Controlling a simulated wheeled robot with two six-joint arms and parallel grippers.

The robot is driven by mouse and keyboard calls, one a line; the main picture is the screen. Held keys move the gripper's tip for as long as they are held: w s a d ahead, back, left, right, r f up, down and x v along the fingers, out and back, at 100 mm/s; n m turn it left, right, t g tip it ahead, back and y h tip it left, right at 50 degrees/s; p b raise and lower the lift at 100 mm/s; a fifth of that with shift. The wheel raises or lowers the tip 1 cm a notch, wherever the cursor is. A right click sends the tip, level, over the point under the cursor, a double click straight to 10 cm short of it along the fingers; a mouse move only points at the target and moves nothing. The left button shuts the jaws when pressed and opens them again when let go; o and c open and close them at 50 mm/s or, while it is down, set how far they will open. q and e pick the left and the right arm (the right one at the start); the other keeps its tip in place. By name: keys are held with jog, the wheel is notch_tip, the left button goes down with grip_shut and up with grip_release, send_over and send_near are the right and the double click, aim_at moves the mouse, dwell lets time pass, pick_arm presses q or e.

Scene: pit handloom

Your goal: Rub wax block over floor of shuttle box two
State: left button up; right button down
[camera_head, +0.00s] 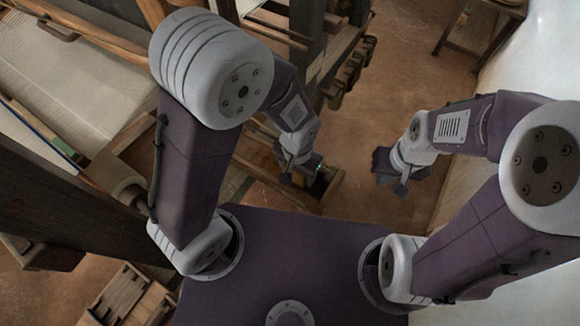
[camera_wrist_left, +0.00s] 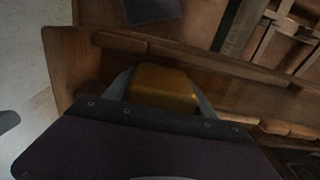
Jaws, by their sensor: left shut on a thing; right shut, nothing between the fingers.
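The amber wax block (camera_wrist_left: 163,88) shows in the left wrist view, held between the fingers of my left gripper (camera_wrist_left: 160,95). A wooden shuttle box surrounds it in that view, with a pale brown end wall (camera_wrist_left: 68,62) at the left and a long side wall (camera_wrist_left: 235,75) beyond the block. In the head view my left gripper (camera_head: 305,174) is low at the shuttle box's open end (camera_head: 333,186); the arm hides much of the box and the block. I cannot tell whether the block touches the box floor. My right gripper (camera_head: 400,188) is shut and empty, apart from the loom.
The loom frame with pale cloth (camera_head: 75,90) fills the left of the head view. Dark wooden posts (camera_head: 305,40) and a row of wooden pegs (camera_head: 350,75) stand behind my left arm. A wooden bench (camera_head: 470,35) is at the back right. Earthen floor (camera_head: 410,60) is clear between.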

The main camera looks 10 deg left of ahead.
pick_arm(q)
jog(key=shift+s+d, duration=0.2)
jog(key=shift+d, duration=0.3)
jog(key=shift+s+d, duration=0.2)
jog(key=shift+d, duration=0.3)
jog(key=shift+w+a+f, duration=0.1)
jog(key=shift+w+a, duration=0.15)
jog(key=shift+a, duration=0.45)
jog(key=shift+d, duration=0.15)
